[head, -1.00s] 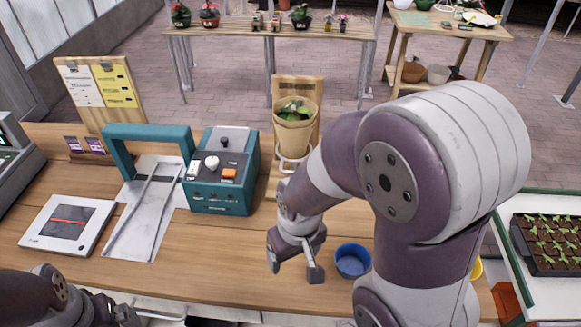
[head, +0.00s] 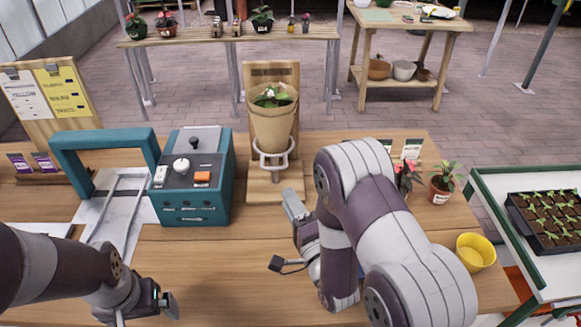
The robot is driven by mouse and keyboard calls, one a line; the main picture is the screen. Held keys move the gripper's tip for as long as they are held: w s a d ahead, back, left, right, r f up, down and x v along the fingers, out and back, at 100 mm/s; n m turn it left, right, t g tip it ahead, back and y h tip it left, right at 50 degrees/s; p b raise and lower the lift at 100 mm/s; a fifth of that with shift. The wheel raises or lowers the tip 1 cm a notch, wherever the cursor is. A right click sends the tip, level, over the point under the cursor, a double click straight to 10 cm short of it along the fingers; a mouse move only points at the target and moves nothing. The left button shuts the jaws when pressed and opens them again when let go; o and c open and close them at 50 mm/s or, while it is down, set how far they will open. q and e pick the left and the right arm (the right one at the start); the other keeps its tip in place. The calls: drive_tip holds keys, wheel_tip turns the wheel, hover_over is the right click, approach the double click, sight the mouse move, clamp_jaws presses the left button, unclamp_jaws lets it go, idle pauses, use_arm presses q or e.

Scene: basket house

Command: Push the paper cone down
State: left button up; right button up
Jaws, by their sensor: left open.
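The brown paper cone (head: 271,125) stands upright in the metal ring holder (head: 273,160) of a wooden stand (head: 287,77). A leafy plant (head: 272,97) shows at its open top. My left gripper (head: 146,308) is low at the front left of the table, open and empty, far from the cone.
A teal machine (head: 192,180) with knobs stands left of the stand. A teal-handled metal frame (head: 110,140) is further left. Small potted plants (head: 440,187) and a yellow pot (head: 475,252) are at the right. The wooden table (head: 210,262) is clear at front centre.

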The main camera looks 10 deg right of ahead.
sight(272, 169)
drive_tip(key=p+x, duration=0.1)
drive_tip(key=x, duration=0.3)
drive_tip(key=p+x, duration=0.1)
drive_tip(key=x, duration=0.3)
drive_tip(key=p+x, duration=0.1)
drive_tip(key=x, duration=0.3)
drive_tip(key=shift+s+r, duration=0.1)
drive_tip(key=shift+r, duration=0.25)
drive_tip(key=shift+w+a, duration=0.1)
drive_tip(key=shift+w, duration=0.25)
clamp_jaws()
wheel_tip(272, 169, down, 4)
drive_tip(key=b, duration=0.3)
drive_tip(key=shift+b, duration=0.3)
unclamp_jaws()
